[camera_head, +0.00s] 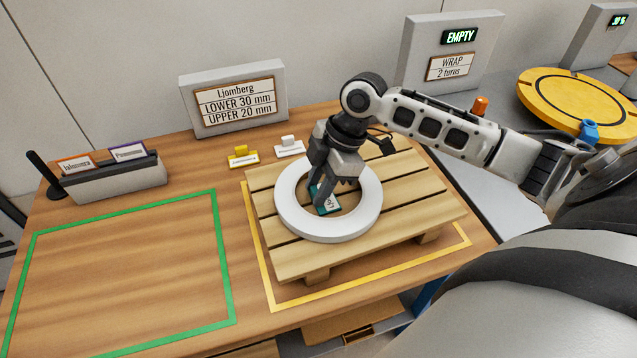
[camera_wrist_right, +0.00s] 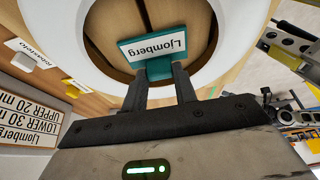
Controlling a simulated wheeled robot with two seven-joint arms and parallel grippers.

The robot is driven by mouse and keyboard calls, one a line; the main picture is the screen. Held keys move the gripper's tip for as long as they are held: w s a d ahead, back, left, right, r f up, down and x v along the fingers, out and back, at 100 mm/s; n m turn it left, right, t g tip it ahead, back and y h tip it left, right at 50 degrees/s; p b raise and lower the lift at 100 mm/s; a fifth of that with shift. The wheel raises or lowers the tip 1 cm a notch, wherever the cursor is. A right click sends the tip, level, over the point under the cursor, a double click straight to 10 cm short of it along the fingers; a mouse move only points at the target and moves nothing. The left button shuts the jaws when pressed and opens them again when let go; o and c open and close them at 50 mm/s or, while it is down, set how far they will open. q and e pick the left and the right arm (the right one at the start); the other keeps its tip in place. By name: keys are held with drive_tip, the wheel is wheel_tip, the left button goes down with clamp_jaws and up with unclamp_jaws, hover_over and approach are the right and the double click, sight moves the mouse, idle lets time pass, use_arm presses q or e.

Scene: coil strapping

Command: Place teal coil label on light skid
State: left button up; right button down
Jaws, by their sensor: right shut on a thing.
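The teal coil label (camera_head: 327,199) reads "Ljomberg" and is in the jaws of my right gripper (camera_head: 334,186). In the right wrist view the label (camera_wrist_right: 155,47) lies across the shut fingers (camera_wrist_right: 161,84), its white face showing. The gripper points down into the open middle of a white ring-shaped coil (camera_head: 289,218). This coil lies flat on the light skid (camera_head: 425,209), a slatted wooden pallet. The label shows inside the ring, over the slats; I cannot tell whether it touches them. My left gripper is not in view.
A yellow label (camera_head: 242,158) and a white label (camera_head: 289,149) stand behind the skid. A grey holder (camera_head: 118,182) with orange and purple labels is at left. The green-outlined area (camera_head: 130,270) is clear. A yellow turntable (camera_head: 575,98) is at right.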

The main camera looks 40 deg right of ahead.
sight(338, 195)
drive_tip(key=shift+f, duration=0.15)
drive_tip(key=c, duration=1.1)
unclamp_jaws()
drive_tip(key=v, duration=1.2)
drive_tip(key=shift+r, duration=0.2)
